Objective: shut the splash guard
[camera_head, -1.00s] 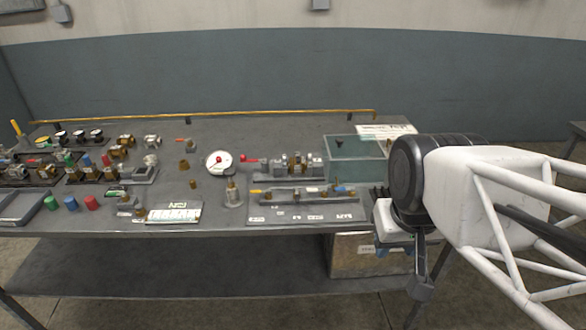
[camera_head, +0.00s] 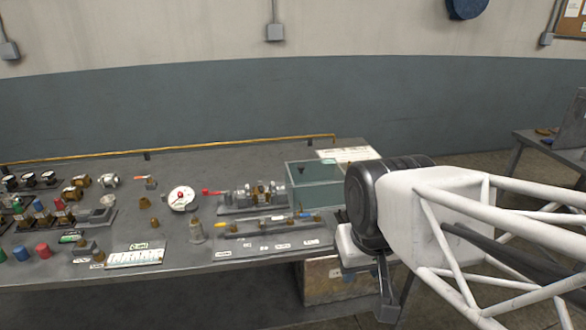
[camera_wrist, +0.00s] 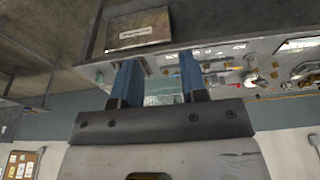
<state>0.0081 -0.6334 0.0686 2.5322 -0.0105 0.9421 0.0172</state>
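The splash guard appears to be the clear greenish box (camera_head: 318,194) at the right end of the bench, beside a small machine with brass and steel parts (camera_head: 256,195). Its top looks open in the head view, but how its panels are hinged is not clear. In the wrist view a greenish clear surface (camera_wrist: 163,90) shows between my fingers. My gripper (camera_wrist: 158,72) has two blue fingers standing well apart with nothing held between them. In the head view my arm stands right of the guard, near the bench's right end, and largely hides the fingers.
A red-handled lever (camera_head: 212,192) sticks out left of the machine. A labelled strip with small parts (camera_head: 265,228) lies in front. A white sheet (camera_head: 349,154) lies behind the guard. A labelled box (camera_head: 325,280) sits below the bench top. Several fittings crowd the left.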

